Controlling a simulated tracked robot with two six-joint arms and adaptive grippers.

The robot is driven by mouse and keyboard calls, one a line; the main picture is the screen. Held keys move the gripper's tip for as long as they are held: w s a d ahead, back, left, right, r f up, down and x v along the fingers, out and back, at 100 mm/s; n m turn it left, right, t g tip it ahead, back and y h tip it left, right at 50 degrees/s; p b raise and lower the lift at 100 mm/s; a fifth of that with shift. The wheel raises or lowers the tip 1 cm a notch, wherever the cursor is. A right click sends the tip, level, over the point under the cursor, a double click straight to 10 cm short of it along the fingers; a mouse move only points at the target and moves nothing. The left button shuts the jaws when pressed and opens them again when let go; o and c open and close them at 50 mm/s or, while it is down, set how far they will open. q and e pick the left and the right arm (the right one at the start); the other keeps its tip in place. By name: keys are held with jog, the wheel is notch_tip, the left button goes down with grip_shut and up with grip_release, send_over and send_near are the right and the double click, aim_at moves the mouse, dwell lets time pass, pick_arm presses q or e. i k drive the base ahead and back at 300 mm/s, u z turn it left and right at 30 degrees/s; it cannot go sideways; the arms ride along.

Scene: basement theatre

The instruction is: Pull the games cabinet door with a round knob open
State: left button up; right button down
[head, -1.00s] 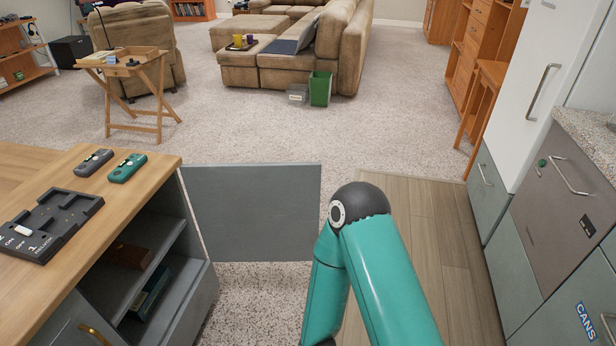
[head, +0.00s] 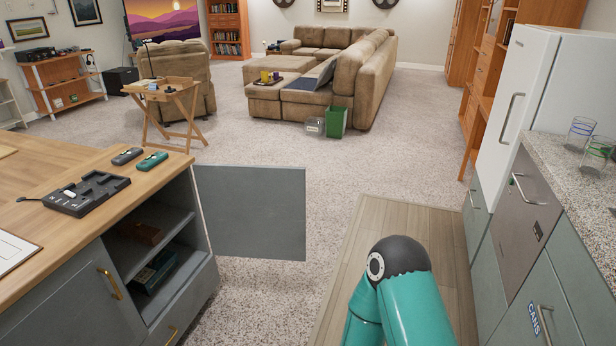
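A grey cabinet (head: 204,284) stands under the wooden counter at left. One grey door (head: 250,212) stands swung wide open, its flat panel reaching out to the right of the cabinet. No round knob shows on the face I see. The opened compartment shows a shelf (head: 150,243) with a brown box (head: 139,232) above and book-like items (head: 155,271) below. A second door (head: 60,310) to its left is shut and has a brass bar handle (head: 110,284). My teal arm rises at the bottom right of centre, apart from the open door. Neither gripper is in view.
The wooden counter (head: 165,175) carries a dark tray (head: 88,193) and two small devices. Grey units (head: 568,285) and a white fridge (head: 520,110) line the right side.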

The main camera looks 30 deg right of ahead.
aim_at(249, 210)
jog(key=z, duration=1.05)
jog(key=i, duration=1.75)
jog(key=u, duration=1)
jog(key=k, duration=0.8)
jog(key=u, duration=0.2)
jog(key=i, duration=0.75)
jog(key=u, duration=0.05)
